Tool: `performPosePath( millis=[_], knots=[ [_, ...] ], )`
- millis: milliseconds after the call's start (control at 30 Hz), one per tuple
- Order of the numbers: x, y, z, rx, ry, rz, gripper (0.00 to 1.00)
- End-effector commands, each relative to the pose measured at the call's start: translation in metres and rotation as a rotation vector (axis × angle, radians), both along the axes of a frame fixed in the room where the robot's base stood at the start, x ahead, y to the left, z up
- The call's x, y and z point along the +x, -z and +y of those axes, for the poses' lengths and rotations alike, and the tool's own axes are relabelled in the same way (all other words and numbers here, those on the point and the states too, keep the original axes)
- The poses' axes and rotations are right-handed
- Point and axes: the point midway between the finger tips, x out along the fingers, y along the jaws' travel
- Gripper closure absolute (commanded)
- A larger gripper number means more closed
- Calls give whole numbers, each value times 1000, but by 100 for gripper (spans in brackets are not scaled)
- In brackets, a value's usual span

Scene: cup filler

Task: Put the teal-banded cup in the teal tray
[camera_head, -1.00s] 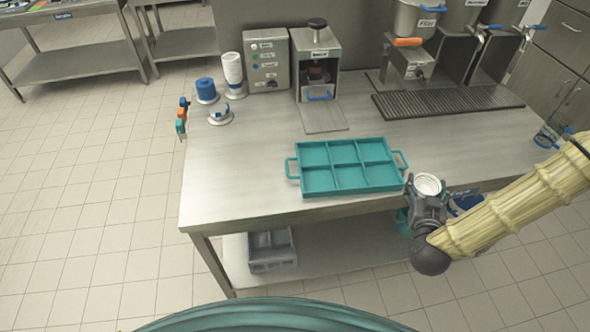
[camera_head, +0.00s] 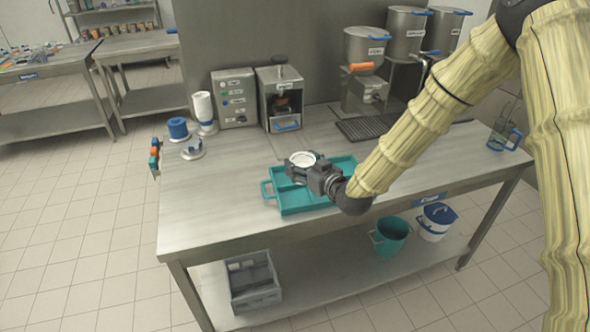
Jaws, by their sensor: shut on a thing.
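The teal tray (camera_head: 287,208), divided into compartments, lies on the steel table. Its left end and parts of its edges show; my gripper and wrist cover much of the rest. My gripper (camera_head: 304,171) is shut on a white-rimmed cup (camera_head: 302,158), seen from above and roughly upright. The gripper and cup are over the tray, across its left and middle part. The cup's side is hidden, so I cannot see its band. I cannot tell how far its base is above the tray floor.
Behind the tray stand a control box (camera_head: 234,97) and a press machine (camera_head: 281,97). A glass jug (camera_head: 503,139) stands at the right. The table's left front is clear.

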Motion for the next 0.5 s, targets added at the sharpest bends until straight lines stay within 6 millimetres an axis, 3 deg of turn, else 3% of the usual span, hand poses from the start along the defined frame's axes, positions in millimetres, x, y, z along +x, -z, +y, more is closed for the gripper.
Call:
performPosePath(
  millis=[200,500],
  knots=[
    [16,-7,21,1,-74,0,61],
    [17,2,22,2,-78,2,61]
  ],
)
